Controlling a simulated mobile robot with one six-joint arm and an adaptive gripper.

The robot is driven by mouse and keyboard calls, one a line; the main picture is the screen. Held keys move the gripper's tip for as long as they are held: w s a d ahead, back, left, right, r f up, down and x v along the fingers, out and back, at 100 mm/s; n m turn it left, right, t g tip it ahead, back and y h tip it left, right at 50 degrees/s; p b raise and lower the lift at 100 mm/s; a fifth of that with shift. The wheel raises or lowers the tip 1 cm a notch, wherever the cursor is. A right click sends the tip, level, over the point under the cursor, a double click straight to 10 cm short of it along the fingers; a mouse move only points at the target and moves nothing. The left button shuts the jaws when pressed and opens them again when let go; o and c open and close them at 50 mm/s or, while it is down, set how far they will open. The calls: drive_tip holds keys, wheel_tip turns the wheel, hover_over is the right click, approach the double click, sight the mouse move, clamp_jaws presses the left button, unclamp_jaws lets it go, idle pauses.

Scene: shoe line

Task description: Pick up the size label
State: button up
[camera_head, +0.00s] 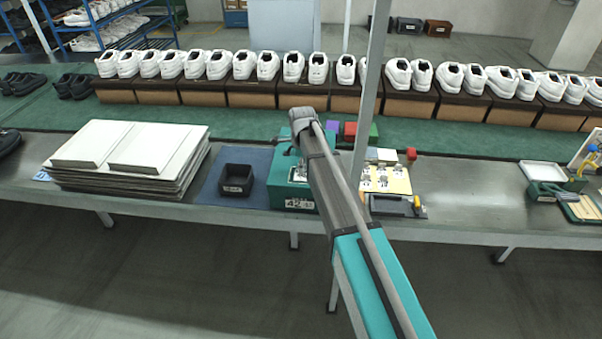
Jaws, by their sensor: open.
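A pale yellow card (387,180) with several small white and grey labels lies on the bench, right of my arm. I cannot tell which of these small pieces is the size label. A green box (283,187) with a white number tag (300,203) on its front stands just left of my arm and is partly hidden by it. My arm reaches up from the bottom right across the bench. My gripper does not show in this view.
A stack of white boards (130,150) is at the left, and a black bin (237,180) stands on a blue mat (212,188). A dark tray (396,206) is before the card. White shoes line the back. Bare bench (470,190) lies right of the card. A grey post (368,90) rises near the card.

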sight(305, 180)
clamp_jaws()
drive_tip(key=shift+r, duration=0.15)
idle(0.4)
wheel_tip(305, 180, up, 3)
drive_tip(key=p, duration=0.3)
drive_tip(key=s+d+r+p, duration=0.4)
drive_tip(key=s+r+p, duration=0.5)
drive_tip(key=s, duration=0.4)
drive_tip(key=shift+s+r+p, duration=0.25)
drive_tip(key=shift+r+p, duration=0.15)
drive_tip(key=shift+p, duration=0.1)
